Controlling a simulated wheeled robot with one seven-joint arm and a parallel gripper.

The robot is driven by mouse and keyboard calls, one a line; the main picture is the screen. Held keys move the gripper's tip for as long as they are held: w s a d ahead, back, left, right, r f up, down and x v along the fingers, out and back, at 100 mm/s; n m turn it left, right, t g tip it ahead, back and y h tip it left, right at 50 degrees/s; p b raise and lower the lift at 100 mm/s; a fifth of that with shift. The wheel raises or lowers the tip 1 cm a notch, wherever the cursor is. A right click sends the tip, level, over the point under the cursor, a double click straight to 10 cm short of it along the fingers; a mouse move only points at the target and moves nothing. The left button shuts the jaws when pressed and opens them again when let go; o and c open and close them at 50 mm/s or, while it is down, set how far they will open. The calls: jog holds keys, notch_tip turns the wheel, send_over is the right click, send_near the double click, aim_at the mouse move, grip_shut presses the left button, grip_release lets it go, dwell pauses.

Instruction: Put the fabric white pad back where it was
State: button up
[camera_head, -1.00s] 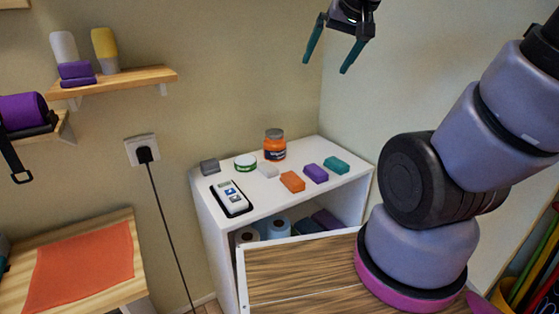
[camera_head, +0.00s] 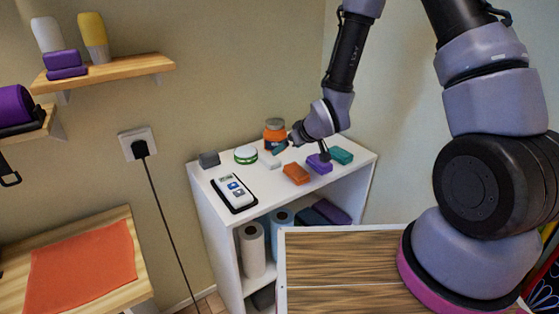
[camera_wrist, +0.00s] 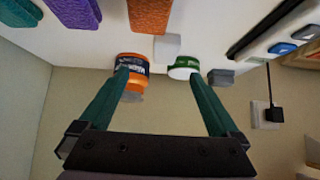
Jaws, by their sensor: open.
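The white fabric pad (camera_head: 268,161) lies on the white shelf unit's top (camera_head: 219,169), between the green-and-white tin and the orange block. In the wrist view the white pad (camera_wrist: 167,46) shows whole, ahead of the gap between my fingers. My gripper (camera_head: 302,152) is low over the shelf top, its teal fingers spread apart. In the wrist view my gripper (camera_wrist: 158,76) is open with nothing between its fingers. I cannot tell its exact height above the pad.
A device on a black tray (camera_head: 235,205) lies at the front left.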

aim_at(272, 160)
jog(key=shift+s+a+f, duration=0.1)
jog(key=shift+a+f, duration=0.05)
jog(key=shift+f, duration=0.4)
jog(key=x, duration=0.5)
jog(key=shift+a+f, duration=0.1)
jog(key=shift+a+r+x, duration=0.1)
jog(key=shift+a+x, duration=0.1)
jog(key=shift+x, duration=1.15)
jog(key=shift+a+r+x, duration=0.1)
jog(key=shift+a+x, duration=0.05)
jog(key=shift+x, duration=1.25)
grip_shut()
jog(key=shift+r, duration=0.1)
